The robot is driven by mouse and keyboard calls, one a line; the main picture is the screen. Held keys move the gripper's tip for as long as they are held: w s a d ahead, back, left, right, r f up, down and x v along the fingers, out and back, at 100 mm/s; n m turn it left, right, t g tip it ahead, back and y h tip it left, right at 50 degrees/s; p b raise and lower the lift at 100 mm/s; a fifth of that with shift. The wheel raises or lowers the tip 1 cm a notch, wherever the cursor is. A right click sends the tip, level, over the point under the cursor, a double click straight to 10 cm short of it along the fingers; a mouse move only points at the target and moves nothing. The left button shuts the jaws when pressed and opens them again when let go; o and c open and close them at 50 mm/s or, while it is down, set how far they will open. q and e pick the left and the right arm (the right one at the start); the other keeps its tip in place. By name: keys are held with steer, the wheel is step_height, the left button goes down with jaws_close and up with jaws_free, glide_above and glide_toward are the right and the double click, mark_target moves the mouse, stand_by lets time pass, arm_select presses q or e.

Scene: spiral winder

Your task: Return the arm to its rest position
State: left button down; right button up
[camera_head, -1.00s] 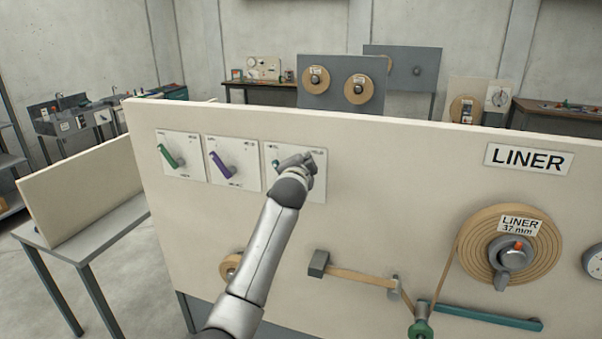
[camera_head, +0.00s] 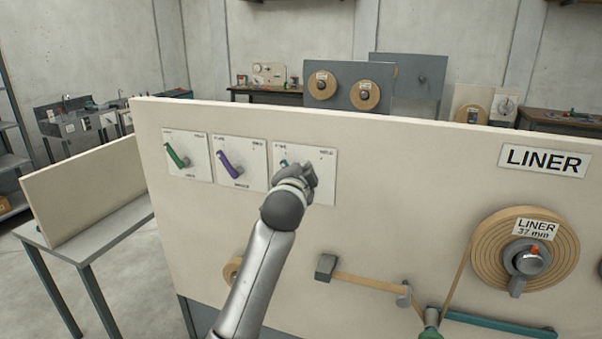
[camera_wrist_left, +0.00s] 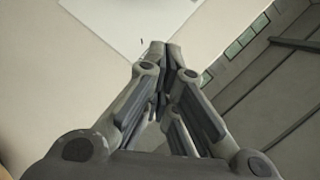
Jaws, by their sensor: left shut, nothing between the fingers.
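My left gripper (camera_head: 308,172) is in front of the third white dial plate (camera_head: 322,185) on the upright cream panel. It is shut and empty; its fingertips meet in the left wrist view (camera_wrist_left: 166,48). It covers much of the third plate, and only a bit of that plate's teal knob (camera_head: 284,163) shows. Whether the fingers touch the plate cannot be told. My left arm comes up from the bottom of the head view. My right gripper is not in view.
The cream panel (camera_head: 420,190) also carries a green lever (camera_head: 177,155), a purple lever (camera_head: 229,164), a LINER sign (camera_head: 544,160), a liner roll (camera_head: 490,255) and a tape path below. A low side table (camera_head: 95,225) stands left. Open floor lies left.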

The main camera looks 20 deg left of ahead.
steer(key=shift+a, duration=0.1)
